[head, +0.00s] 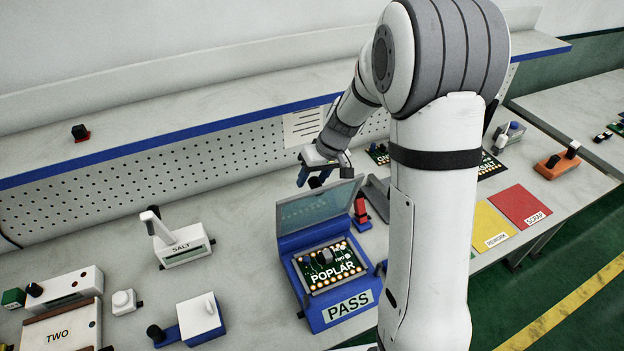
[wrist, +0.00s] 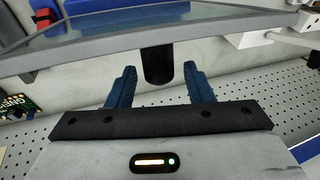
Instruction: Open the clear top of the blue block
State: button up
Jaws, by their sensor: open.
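The blue block (head: 340,311) stands on the bench with a PASS label on its front and a green POPLAR board (head: 333,270) in it. Its clear top (head: 318,212), a see-through panel in a grey frame, stands raised and tilted up at the back of the block. It also crosses the upper part of the wrist view (wrist: 150,22). A dark knob (wrist: 157,68) sticks out from the frame there. My gripper (head: 312,178) is behind the raised top. In the wrist view my gripper (wrist: 157,82) is open, with its blue fingers on either side of the knob, gaps showing.
A red item (head: 361,212) stands right behind the block. A pegboard wall (head: 130,195) and blue-edged shelf rise behind. Yellow (head: 492,227) and red (head: 520,206) mats lie right.

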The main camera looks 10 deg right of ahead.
jog(key=v, duration=0.6)
jog(key=shift+s+r, duration=0.2)
jog(key=shift+r, duration=0.15)
jog(key=shift+d, duration=0.15)
